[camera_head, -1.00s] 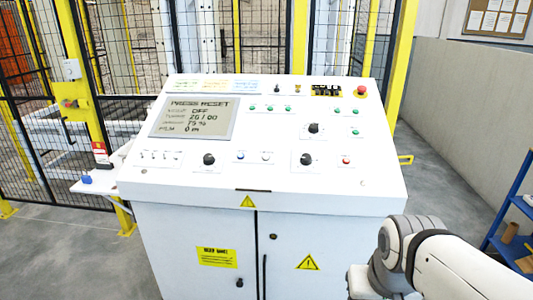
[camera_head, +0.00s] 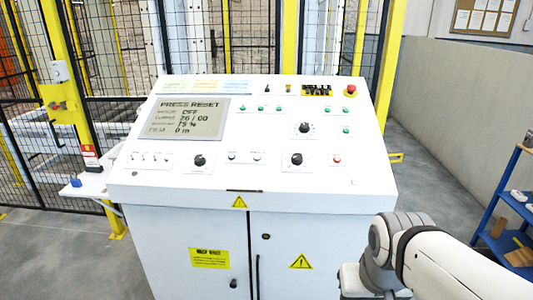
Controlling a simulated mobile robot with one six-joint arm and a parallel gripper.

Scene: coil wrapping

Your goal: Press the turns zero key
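The white control console (camera_head: 320,185) stands in front of me with a sloped top. Its screen (camera_head: 182,120) reads "PRESS RESET", with lines that look like "OFF", "20 / 00", "75 %" and "0 m". Several small green buttons (camera_head: 280,107), black knobs (camera_head: 304,127), a blue button (camera_head: 232,156), a white button (camera_head: 257,156) and a red button (camera_head: 337,158) sit on the panel. Labels are too small to read, so I cannot tell which is the turns zero key. My arm shows at lower right; my gripper is out of view.
A red emergency stop (camera_head: 351,89) is at the panel's top right. A side shelf (camera_head: 90,187) juts out at left. Yellow-framed mesh fencing (camera_head: 60,90) stands behind. A blue rack (camera_head: 500,205) is at far right. Grey floor (camera_head: 430,180) is open between console and rack.

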